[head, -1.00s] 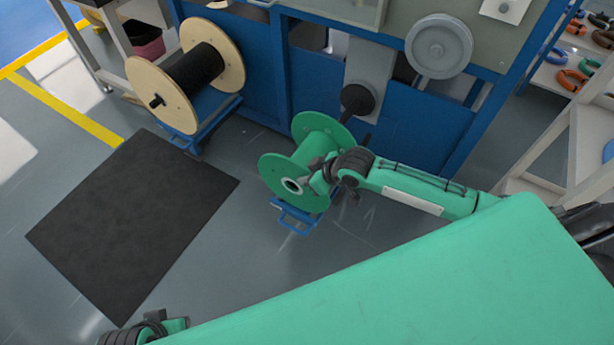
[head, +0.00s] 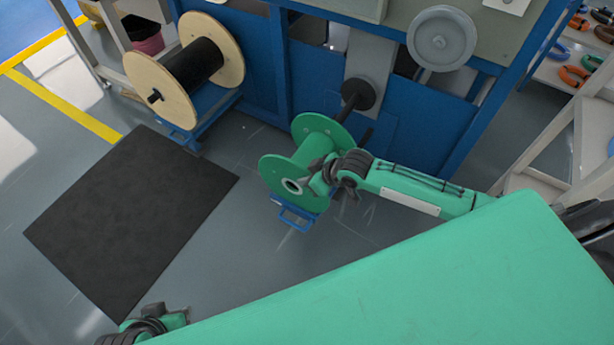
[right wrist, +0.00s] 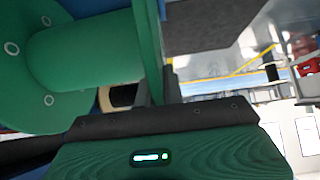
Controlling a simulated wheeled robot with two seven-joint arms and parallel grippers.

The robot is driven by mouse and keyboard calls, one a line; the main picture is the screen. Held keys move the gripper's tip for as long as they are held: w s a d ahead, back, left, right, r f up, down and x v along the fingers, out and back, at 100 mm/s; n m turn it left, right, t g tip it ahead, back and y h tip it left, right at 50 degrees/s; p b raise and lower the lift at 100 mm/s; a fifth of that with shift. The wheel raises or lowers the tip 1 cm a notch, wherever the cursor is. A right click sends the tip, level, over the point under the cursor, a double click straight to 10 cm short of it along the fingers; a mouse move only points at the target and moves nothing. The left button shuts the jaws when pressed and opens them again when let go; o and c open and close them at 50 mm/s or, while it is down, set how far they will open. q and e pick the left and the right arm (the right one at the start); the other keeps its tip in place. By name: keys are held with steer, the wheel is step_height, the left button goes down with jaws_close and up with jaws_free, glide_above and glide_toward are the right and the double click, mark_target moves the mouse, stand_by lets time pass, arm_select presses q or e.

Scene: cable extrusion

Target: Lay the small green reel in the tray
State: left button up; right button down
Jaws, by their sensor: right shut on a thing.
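The green reel (head: 315,150) stands on edge at a small blue stand (head: 294,214) in front of the machine. Its near flange faces me with a pale hub hole. My right gripper (head: 322,181) is at the right side of that near flange. In the right wrist view the gripper (right wrist: 158,88) is shut on the rim of the green reel (right wrist: 149,40), with the flange between its fingers. My left arm's end (head: 150,325) shows at the bottom left, away from the reel; its fingers cannot be made out. I cannot pick out a tray in these views.
A wooden reel with black cable (head: 190,70) stands on a blue frame at the left. A dark mat (head: 130,220) lies on the floor. The blue machine (head: 420,125) is close behind the green reel. A pale rack (head: 560,130) stands at the right.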

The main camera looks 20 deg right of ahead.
steer(key=shift+f, duration=0.1)
stand_by(0.5)
steer(key=shift+s+f, duration=0.1)
steer(key=shift+f, duration=0.05)
steer(key=c, duration=1.5)
jaws_free()
steer(key=shift+f, duration=0.1)
steer(key=shift+o, duration=0.2)
